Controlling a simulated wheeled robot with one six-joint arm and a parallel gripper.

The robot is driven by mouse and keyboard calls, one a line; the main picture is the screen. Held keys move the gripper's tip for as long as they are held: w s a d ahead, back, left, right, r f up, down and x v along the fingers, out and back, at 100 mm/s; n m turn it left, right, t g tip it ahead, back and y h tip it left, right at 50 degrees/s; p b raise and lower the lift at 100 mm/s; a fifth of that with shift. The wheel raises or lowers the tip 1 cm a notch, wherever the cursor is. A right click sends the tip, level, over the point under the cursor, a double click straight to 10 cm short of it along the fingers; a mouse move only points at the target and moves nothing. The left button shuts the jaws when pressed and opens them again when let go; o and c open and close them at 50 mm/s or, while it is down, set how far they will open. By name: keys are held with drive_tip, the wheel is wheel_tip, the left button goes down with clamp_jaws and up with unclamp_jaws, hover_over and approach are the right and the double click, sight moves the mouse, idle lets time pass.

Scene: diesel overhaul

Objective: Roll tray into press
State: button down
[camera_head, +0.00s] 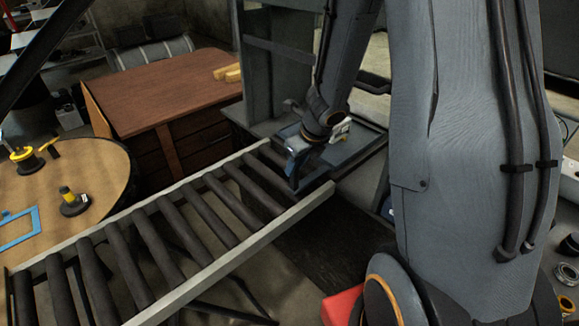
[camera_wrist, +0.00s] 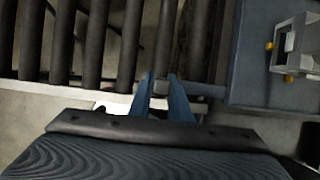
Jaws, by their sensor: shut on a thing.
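The tray (camera_head: 346,155) is a flat blue-grey plate at the far right end of the roller conveyor (camera_head: 160,214), at the grey press frame (camera_head: 284,62). In the wrist view the tray (camera_wrist: 246,84) is at the right, with a pale metal block with yellow knobs (camera_wrist: 295,48) on it. My gripper (camera_head: 293,176) is low at the tray's near left end. In the wrist view its blue fingers (camera_wrist: 163,84) are shut on the short bar handle (camera_wrist: 203,89) at the tray's edge. My arm hides part of the tray and press.
A round wooden table (camera_head: 100,165) with a blue frame and yellow-topped items stands left of the conveyor. A brown desk (camera_head: 165,92) stands behind it. Conveyor side rails (camera_head: 232,252) run beside the rollers. The rollers left of the tray are bare.

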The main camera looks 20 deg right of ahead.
drive_tip(key=shift+w+d, duration=0.25)
drive_tip(key=shift+d, duration=0.2)
drive_tip(key=c, duration=1.6)
unclamp_jaws()
drive_tip(key=shift+c, duration=0.2)
drive_tip(key=shift+r, duration=0.1)
drive_tip(key=p+v, duration=0.3)
drive_tip(key=v, duration=0.4)
drive_tip(key=shift+s+r, duration=0.15)
drive_tip(key=shift+r, duration=0.15)
